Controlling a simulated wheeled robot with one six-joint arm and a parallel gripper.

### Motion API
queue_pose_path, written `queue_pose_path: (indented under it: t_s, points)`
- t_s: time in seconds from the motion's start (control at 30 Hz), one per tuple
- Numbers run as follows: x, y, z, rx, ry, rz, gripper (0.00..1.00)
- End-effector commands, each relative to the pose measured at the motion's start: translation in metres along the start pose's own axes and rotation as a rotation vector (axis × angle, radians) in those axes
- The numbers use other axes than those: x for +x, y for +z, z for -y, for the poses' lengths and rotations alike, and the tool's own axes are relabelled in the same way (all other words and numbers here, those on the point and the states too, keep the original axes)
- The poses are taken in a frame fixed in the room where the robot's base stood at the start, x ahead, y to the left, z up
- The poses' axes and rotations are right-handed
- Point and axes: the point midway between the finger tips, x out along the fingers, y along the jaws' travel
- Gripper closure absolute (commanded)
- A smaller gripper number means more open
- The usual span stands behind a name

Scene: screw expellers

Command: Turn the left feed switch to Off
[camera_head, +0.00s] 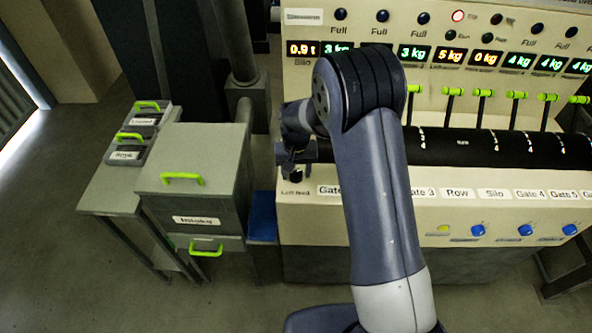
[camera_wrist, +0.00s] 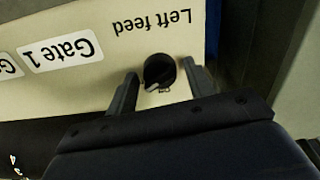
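The left feed switch (camera_wrist: 159,71) is a small black round knob with a light pointer, on the cream panel (camera_wrist: 90,100). In the wrist view it appears next to the upside-down "Left feed" label (camera_wrist: 153,22); the pointer's lower end is toward the lower left. My gripper (camera_wrist: 160,70) is open, with one finger on each side of the knob and a narrow gap showing on both sides. In the head view my gripper (camera_head: 297,172) is at the panel's left end, just above the "Left feed" label (camera_head: 295,192). There the arm and gripper hide the knob.
The "Gate 1" label (camera_wrist: 60,50) is beside the knob in the wrist view. In the head view, green-handled levers (camera_head: 483,93) and blue knobs (camera_head: 525,230) lie to the right. A grey cabinet (camera_head: 195,160) with green handles stands left of the machine. Floor at the left is clear.

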Motion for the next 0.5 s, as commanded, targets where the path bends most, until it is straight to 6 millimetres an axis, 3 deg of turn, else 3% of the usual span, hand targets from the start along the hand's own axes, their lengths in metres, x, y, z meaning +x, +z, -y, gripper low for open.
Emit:
queue_pose_path:
  t_s: [0.43, 0.5]
  points:
    - [-0.0004, 0.0000, 0.0000, 0.000, 0.000, 0.000, 0.87]
    - [-0.0004, 0.0000, 0.0000, -0.001, 0.000, 0.000, 0.87]
